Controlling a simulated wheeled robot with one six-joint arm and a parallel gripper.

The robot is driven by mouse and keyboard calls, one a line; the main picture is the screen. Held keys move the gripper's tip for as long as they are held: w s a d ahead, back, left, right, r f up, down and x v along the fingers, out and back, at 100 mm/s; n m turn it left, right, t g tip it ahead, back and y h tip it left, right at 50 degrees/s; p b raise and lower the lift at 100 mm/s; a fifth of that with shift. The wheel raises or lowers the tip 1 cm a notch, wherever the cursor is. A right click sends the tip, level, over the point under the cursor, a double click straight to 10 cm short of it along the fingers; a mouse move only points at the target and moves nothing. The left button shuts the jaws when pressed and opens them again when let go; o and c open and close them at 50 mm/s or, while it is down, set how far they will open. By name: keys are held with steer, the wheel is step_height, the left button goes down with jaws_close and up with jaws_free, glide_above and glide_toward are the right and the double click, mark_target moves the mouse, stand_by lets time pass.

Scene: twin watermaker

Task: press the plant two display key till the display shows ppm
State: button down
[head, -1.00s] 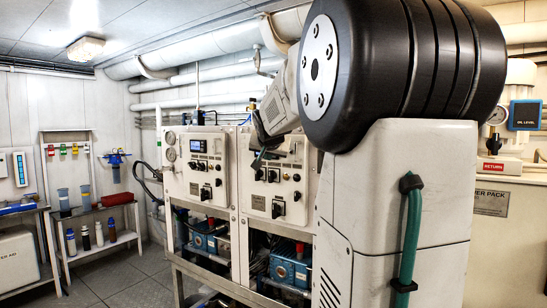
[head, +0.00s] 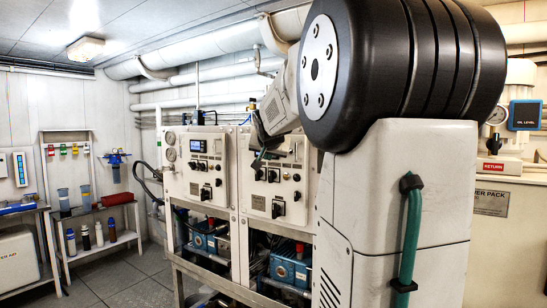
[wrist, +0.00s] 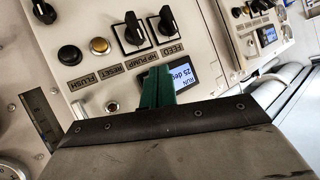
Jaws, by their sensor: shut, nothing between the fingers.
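The near control panel (wrist: 120,75) fills the wrist view, turned nearly upside down. Its lit display (wrist: 183,77) reads "RUN" and "25 deg"; one edge is close behind my fingers. A small round grey button (wrist: 112,106) sits left of my fingers and looks like the display key, though no label is legible. My gripper (wrist: 157,72) is shut and empty, its green fingers over the panel beside the display. I cannot tell whether they touch it. In the head view, my gripper (head: 257,160) is in front of the right panel (head: 290,198) and hides part of it.
Black knobs labelled FEED (wrist: 164,24) and HP PUMP (wrist: 132,32) stick out close to my fingers. The RESET (wrist: 99,45) and FLUSH (wrist: 69,55) buttons lie farther left. The left panel (head: 190,175) is alongside. Pipes (head: 205,80) run overhead.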

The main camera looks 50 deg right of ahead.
steer(key=shift+d, duration=0.15)
steer(key=shift+d, duration=0.3)
steer(key=shift+d, duration=0.35)
stand_by(0.6)
steer(key=shift+a, duration=0.8)
steer(key=a, duration=0.5)
steer(key=shift+s, duration=0.2)
stand_by(0.9)
